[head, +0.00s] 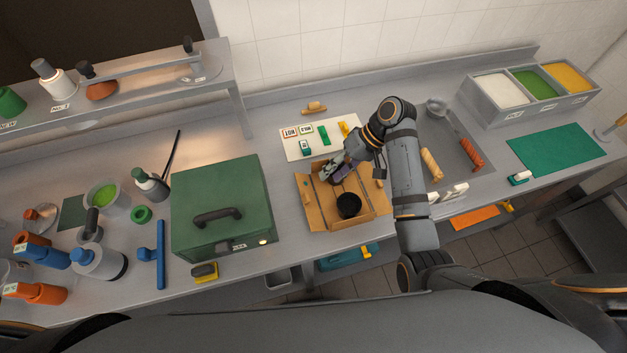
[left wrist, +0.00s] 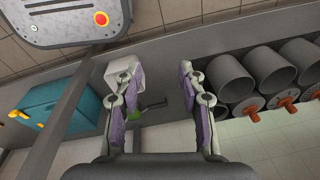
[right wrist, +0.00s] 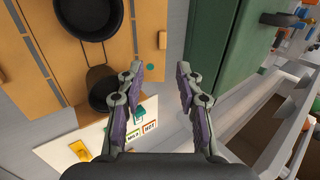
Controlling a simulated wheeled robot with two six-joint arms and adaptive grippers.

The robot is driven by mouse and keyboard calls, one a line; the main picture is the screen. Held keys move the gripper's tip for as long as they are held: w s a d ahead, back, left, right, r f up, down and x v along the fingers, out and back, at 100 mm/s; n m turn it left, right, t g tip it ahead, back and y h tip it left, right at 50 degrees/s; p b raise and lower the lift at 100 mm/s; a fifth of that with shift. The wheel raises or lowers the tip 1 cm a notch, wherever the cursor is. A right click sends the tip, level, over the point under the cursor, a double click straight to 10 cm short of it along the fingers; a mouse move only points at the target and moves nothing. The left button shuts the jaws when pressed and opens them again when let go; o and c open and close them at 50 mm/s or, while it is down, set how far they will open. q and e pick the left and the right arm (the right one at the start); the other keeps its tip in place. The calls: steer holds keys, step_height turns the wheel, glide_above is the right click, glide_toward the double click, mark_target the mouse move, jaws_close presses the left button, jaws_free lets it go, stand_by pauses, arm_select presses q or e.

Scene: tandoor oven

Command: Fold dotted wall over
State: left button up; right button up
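An open cardboard box (head: 322,217) stands on the counter with its side flaps spread outward. It holds a round black container (head: 349,205), and two dark round containers show in the right wrist view (right wrist: 84,14). The wall on the green case's side (right wrist: 150,42) carries a green dot (right wrist: 162,68). My right gripper (head: 337,172) is over the box's back left part. In the right wrist view it is open (right wrist: 160,72), its fingertips either side of the dot; contact is unclear. My left gripper (left wrist: 159,67) is open and empty, away from the box, outside the head view.
A green case (head: 221,190) with a black handle stands close left of the box. A white board (head: 294,150) with labelled tags lies behind it. A sunken tray (head: 466,170) with rolls is to the right. Below the left gripper are a teal bin (left wrist: 55,101) and grey cylinders (left wrist: 228,77).

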mark_target(308, 197)
steer(key=p+x, duration=0.2)
steer(key=x, duration=0.7)
steer(key=shift+s+a+p, duration=0.2)
steer(key=shift+a+p, duration=0.1)
steer(key=shift+a, duration=0.05)
steer(key=shift+s+a+f, duration=0.1)
steer(key=shift+a+f, duration=0.2)
steer(key=shift+f, duration=0.2)
arm_select(q)
steer(key=shift+s+a+r, duration=0.15)
steer(key=shift+s+r, duration=0.1)
steer(key=shift+r, duration=0.4)
steer(key=shift+s+a+r, duration=0.15)
steer(key=shift+s+r, duration=0.05)
steer(key=shift+r, duration=0.4)
arm_select(e)
steer(key=shift+c, duration=0.4)
arm_select(q)
steer(key=shift+s+d, duration=0.1)
steer(key=shift+s, duration=0.15)
arm_select(e)
jaws_close()
